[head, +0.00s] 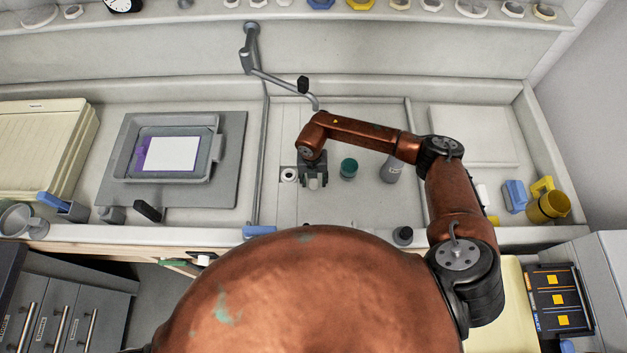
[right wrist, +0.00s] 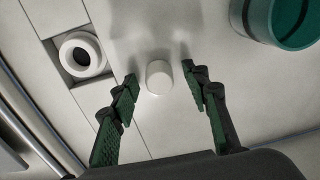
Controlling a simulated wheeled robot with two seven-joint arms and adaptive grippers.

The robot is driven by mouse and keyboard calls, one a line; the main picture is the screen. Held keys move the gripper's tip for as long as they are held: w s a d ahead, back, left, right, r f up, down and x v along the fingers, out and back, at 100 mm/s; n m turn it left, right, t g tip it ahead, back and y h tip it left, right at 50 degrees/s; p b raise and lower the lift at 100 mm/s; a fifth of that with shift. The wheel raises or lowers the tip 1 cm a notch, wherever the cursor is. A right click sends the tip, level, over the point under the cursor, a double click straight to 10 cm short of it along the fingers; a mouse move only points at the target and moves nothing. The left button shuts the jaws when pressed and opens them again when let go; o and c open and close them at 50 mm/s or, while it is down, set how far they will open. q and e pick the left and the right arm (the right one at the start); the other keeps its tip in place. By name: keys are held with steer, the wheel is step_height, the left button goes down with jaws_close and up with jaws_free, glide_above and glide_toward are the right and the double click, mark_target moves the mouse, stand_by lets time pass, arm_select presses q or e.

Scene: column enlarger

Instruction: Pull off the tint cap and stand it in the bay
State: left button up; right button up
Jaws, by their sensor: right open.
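My right gripper (head: 314,178) points down over the pale worktop, its fingers open. In the right wrist view its fingertips (right wrist: 160,80) stand on either side of a small white cylinder (right wrist: 158,76), with a gap on both sides. This cylinder, which may be the tint cap, also shows below the gripper in the head view (head: 313,184). To its left, a white ring-shaped piece (right wrist: 81,54) with a dark hole sits in a square recess (head: 281,181), possibly the bay. I cannot tell whether the cylinder is seated on something. My left gripper is out of view.
A teal round container (head: 348,168) stands close right of the gripper, a grey cylinder (head: 390,170) beyond it. A grey pipe arm (head: 272,78) reaches over from behind. A tray (head: 172,155) lies left, a yellow mug (head: 548,207) far right. The worktop in front is mostly clear.

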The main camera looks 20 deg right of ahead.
steer(key=shift+r, duration=0.25)
steer(key=shift+a+r+p, duration=0.1)
steer(key=shift+r+p, duration=2.55)
steer(key=shift+r, duration=1.15)
steer(key=shift+r, duration=0.1)
step_height(320, 180, up, 12)
steer(key=shift+a, duration=0.2)
